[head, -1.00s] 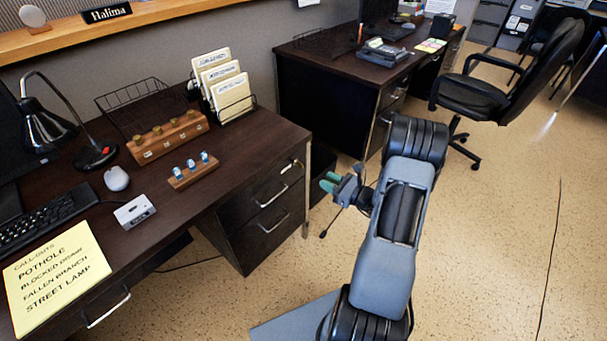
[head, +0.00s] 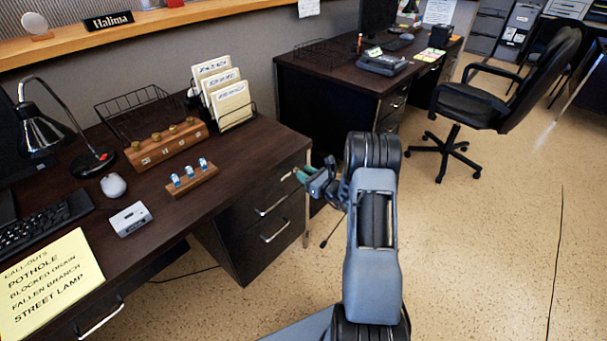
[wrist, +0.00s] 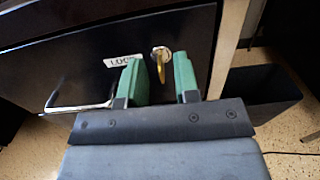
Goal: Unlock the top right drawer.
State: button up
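The top right drawer (head: 258,193) of the near desk is dark and shut, with a bar handle (head: 273,205). In the wrist view its front (wrist: 60,62) carries a white label (wrist: 122,60), partly hidden by a finger, and the handle (wrist: 78,108) at left. A brass key (wrist: 160,66) stands in the round lock near the drawer's upper right. My gripper (head: 302,172) is at the drawer's right end. In the wrist view my gripper (wrist: 159,78) is open, its green fingers on either side of the key with gaps showing. Contact with the key is not visible.
A second drawer (head: 262,240) sits below. The desk top (head: 250,150) bears a file rack (head: 232,105), a wooden key block (head: 167,145) and a small stand (head: 192,180). A dark bin (wrist: 262,95) stands right of the desk leg. Open floor (head: 480,250) lies at right.

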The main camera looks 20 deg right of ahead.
jog(key=shift+w+a, duration=0.2)
jog(key=shift+w, duration=0.2)
grip_shut()
